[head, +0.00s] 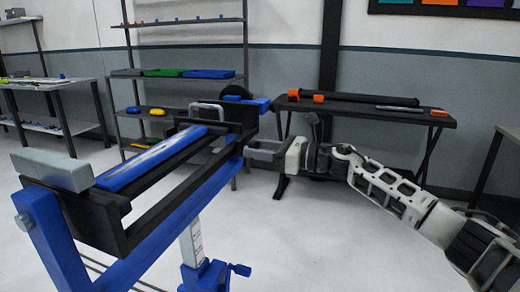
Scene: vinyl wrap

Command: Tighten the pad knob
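A long blue and black stand (170,205) runs from the lower left toward the middle, with a blue bar (152,160) lying along its top. At its far end are a dark round wheel-like part (236,92) and a small blue block (260,104); I cannot tell for sure which part is the pad knob. A blue handle (240,269) sticks out low on the stand's post. My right gripper (254,152) reaches in from the right, its fingertips beside the stand's far right side. Contact and finger gap are unclear. My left gripper is out of view.
A black table (370,112) with orange-ended items stands behind the gripper. A metal shelf (190,82) with green, blue and yellow things stands at the back. A grey bench (45,84) is at far left. The floor (340,240) at lower right is clear.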

